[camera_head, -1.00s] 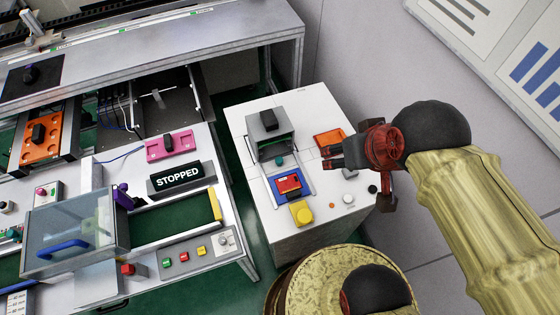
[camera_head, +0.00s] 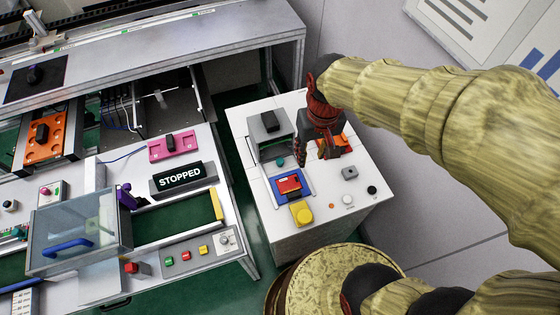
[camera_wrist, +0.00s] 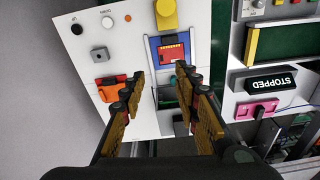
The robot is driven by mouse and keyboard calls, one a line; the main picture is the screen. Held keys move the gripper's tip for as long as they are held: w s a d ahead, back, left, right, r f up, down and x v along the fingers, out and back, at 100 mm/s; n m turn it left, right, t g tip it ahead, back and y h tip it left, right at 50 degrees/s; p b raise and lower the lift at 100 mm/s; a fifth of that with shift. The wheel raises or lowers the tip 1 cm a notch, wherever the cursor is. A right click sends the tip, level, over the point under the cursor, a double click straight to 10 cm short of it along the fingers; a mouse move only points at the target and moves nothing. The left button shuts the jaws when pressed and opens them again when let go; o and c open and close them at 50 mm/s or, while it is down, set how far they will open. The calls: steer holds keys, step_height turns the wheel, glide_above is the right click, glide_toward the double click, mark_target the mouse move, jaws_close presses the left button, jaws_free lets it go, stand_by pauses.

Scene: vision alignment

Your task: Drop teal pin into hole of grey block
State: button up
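The teal pin (camera_head: 281,161) is a small dark teal thing at the front of the grey fixture on the white cabinet. In the wrist view the teal pin (camera_wrist: 170,104) shows partly between my fingers, beyond them. The small grey block (camera_head: 349,173) with a dark hole stands on the cabinet top, right of my gripper. The grey block also shows in the wrist view (camera_wrist: 99,54), at upper left. My gripper (camera_head: 317,163) points down above the cabinet, right of the pin. In the wrist view my gripper (camera_wrist: 160,74) is open and nothing is held.
An orange tray (camera_wrist: 106,92) lies by my left finger in the wrist view. A blue-framed red panel (camera_head: 289,185), a yellow button block (camera_head: 301,213) and a grey fixture (camera_head: 262,124) share the white cabinet top (camera_head: 238,112). A workbench with a STOPPED sign (camera_head: 180,178) stands at left.

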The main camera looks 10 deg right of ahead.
steer(key=w+a+f+m+g, duration=0.2)
steer(key=w+a+f, duration=0.3)
steer(key=w+f, duration=0.55)
steer(key=m+t, duration=0.1)
steer(key=m, duration=0.1)
glide_toward(280, 160)
step_height(280, 160, down, 9)
steer(key=shift+a+f+b, duration=0.15)
steer(key=shift+f+b, duration=0.1)
steer(key=shift+b, duration=0.9)
steer(key=c, duration=0.7)
steer(key=shift+r, duration=0.1)
steer(key=shift+c, duration=0.2)
